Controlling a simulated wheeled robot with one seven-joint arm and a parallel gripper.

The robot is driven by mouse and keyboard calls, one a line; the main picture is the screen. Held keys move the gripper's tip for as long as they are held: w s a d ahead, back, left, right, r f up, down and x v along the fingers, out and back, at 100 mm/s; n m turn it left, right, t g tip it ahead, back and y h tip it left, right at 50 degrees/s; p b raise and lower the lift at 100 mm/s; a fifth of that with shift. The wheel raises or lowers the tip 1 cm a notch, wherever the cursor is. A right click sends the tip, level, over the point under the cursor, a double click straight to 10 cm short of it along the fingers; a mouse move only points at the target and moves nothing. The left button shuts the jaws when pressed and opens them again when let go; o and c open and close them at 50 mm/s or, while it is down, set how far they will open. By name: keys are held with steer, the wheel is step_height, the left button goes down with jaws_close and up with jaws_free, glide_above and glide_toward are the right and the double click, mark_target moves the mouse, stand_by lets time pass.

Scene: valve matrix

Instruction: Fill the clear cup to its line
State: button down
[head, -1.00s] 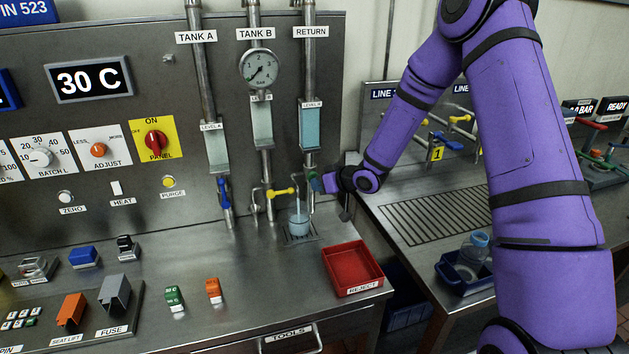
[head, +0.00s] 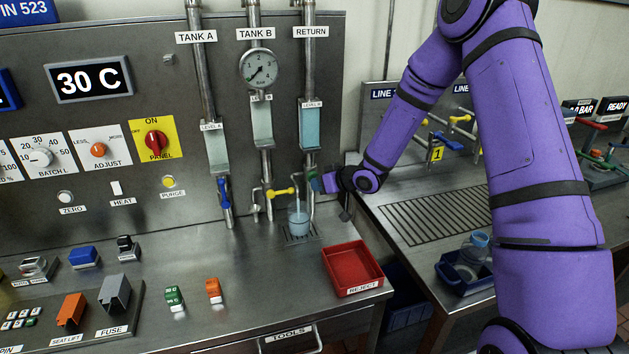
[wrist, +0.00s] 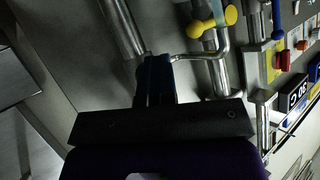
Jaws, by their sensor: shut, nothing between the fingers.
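The clear cup (head: 298,225) stands upright on the drain grate (head: 300,239) below the pipes. It holds pale blue liquid, and a thin stream falls into it from above. The fill line is too small to make out. The yellow valve handle (head: 281,191) on the Tank B pipe lies roughly sideways, above and left of the cup; it also shows in the wrist view (wrist: 198,29). My gripper (head: 317,182) is shut and empty, beside the return pipe, right of the handle and apart from it. Its fingers (wrist: 158,78) are together in the wrist view, where the cup does not show.
A blue valve handle (head: 223,193) sits on the Tank A pipe. A red reject tray (head: 376,284) stands at the counter's right front. The counter left of the tray is mostly clear.

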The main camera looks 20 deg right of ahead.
steer(key=shift+s, duration=1.05)
steer(key=shift+s, duration=2.5)
